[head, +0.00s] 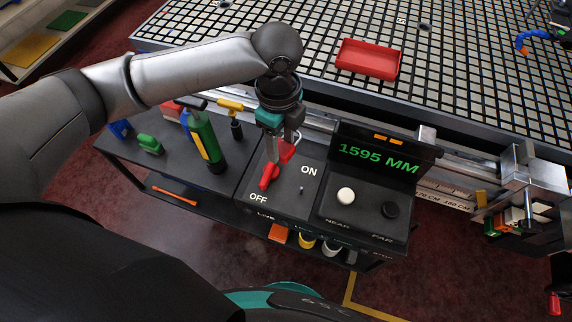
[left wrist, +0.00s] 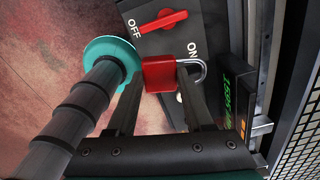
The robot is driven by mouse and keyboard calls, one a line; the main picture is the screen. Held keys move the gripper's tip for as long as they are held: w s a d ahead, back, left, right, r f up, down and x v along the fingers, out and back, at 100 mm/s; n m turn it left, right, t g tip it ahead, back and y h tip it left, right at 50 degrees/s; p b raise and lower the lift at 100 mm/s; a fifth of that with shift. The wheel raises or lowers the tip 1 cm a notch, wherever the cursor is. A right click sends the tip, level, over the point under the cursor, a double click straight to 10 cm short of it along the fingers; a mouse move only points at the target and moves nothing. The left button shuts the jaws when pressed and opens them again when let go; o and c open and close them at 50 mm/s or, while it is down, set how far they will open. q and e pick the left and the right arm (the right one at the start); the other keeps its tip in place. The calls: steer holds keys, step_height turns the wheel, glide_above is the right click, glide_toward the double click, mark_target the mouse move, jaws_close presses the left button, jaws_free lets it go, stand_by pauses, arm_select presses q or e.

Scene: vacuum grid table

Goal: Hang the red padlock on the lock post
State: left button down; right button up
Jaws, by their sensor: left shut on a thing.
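The red padlock (head: 287,151) is held by my left gripper (head: 282,146) above the black switch panel. In the left wrist view the padlock body (left wrist: 159,74) is between the two fingertips, and its silver shackle (left wrist: 199,68) points right. A red rotary switch handle (head: 268,177) sits on the panel, left of and below the padlock in the head view; it also shows in the left wrist view (left wrist: 164,21). My right gripper is not in view.
A control box (head: 370,200) with a 1595 MM display and white and black buttons is right of the panel. A green-black bottle (head: 205,140) and other tools stand left. A red tray (head: 368,59) lies on the grid table (head: 240,30). A rail runs behind.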

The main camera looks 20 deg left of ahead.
arm_select(q)
step_height(320, 180, down, 7)
steer(key=s+d+m, duration=0.1)
steer(key=m, duration=1)
steer(key=shift+d+f+m, duration=0.15)
steer(key=shift+m, duration=0.25)
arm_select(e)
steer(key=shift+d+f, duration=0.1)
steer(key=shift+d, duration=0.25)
arm_select(q)
steer(key=shift+f+b, duration=1.85)
steer(key=shift+f, duration=2.6)
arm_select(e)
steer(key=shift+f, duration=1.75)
arm_select(q)
steer(key=shift+f, duration=0.1)
steer(key=shift+c, duration=1.3)
jaws_free()
steer(key=shift+o, duration=0.3)
steer(key=shift+d, duration=0.1)
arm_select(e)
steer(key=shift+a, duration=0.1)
